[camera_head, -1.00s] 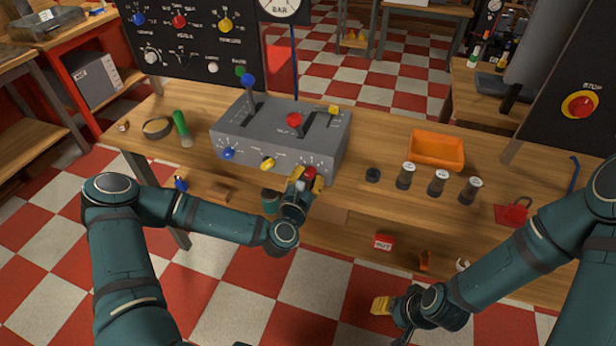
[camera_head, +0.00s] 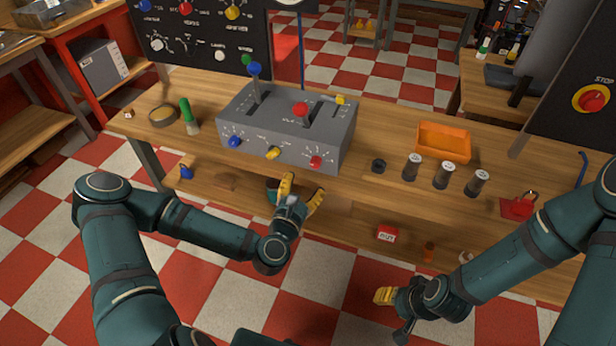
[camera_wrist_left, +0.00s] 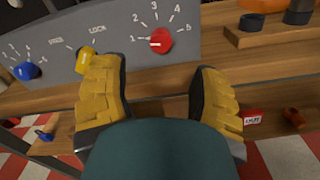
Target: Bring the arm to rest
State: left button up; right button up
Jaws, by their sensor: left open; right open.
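My left gripper (camera_head: 301,192) is open and empty in front of the bench, just below and apart from the grey control box. In the left wrist view its two yellow fingers (camera_wrist_left: 160,95) stand wide apart, with the box's red knob (camera_wrist_left: 159,40) seen beyond the gap between them. The red knob also shows in the head view (camera_head: 316,161), at the right end of the box's front face. My right gripper (camera_head: 384,296) is low at the right, in front of the bench and away from objects; its yellow fingertip shows and the rest is partly hidden.
The grey control box (camera_head: 270,142) stands on the wooden bench (camera_head: 365,195), with blue and red levers on top. The shelf below holds a red box (camera_head: 387,234). Floor in front is clear.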

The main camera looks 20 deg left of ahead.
pick_arm(q)
jog(key=shift+s, duration=0.2)
dwell(0.3)
jog(key=s+d+f+m+g+h, duration=0.65)
jog(key=d+f+m+g, duration=0.35)
jog(key=m, duration=0.7)
jog(key=s+a+f+m+g+y, duration=0.2)
jog(key=s+f+m+g, duration=0.3)
jog(key=s+m, duration=0.4)
jog(key=m+g+y, duration=0.1)
jog(key=m, duration=0.3)
jog(key=shift+a+f, duration=0.25)
jog(key=shift+a, duration=0.15)
